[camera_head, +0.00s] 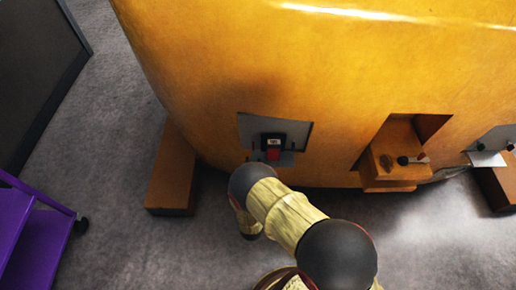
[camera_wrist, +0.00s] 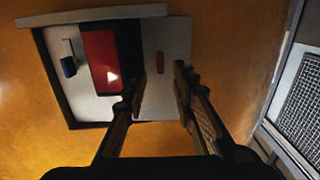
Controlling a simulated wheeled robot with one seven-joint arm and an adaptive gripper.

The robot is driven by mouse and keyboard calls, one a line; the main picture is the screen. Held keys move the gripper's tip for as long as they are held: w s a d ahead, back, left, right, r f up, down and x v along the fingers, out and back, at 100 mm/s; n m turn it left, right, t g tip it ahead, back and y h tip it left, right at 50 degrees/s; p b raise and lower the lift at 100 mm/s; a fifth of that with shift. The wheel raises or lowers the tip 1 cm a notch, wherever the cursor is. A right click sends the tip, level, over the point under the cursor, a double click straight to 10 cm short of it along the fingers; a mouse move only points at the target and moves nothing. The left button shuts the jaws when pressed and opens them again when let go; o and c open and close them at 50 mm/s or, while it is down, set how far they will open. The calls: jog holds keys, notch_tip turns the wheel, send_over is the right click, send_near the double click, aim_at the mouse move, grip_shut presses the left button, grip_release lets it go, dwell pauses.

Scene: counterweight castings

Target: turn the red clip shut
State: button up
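In the wrist view a small red upright piece, which looks like the red clip (camera_wrist: 160,62), sits on a pale plate (camera_wrist: 176,38) set in a recess. My gripper (camera_wrist: 160,80) is open, with one finger on each side of the clip in the picture. I see no contact, and the gap in depth is unclear. In the head view the recess holds a black and red unit (camera_head: 273,150); my arm hides the gripper there.
The recess is in a large yellow casting (camera_head: 300,60). A second recess (camera_head: 395,150) with small knobs lies to the right. A purple cart (camera_head: 35,225) stands left; a brown block (camera_head: 172,175) is on the floor.

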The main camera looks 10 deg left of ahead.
aim_at(253, 148)
jog(key=b+x, duration=0.2)
jog(key=x, duration=0.5)
jog(key=shift+w+a+r, duration=0.15)
jog(key=shift+w+r, duration=0.05)
jog(key=shift+w, duration=0.2)
jog(key=c, duration=0.3)
jog(key=c, duration=0.4)
grip_shut()
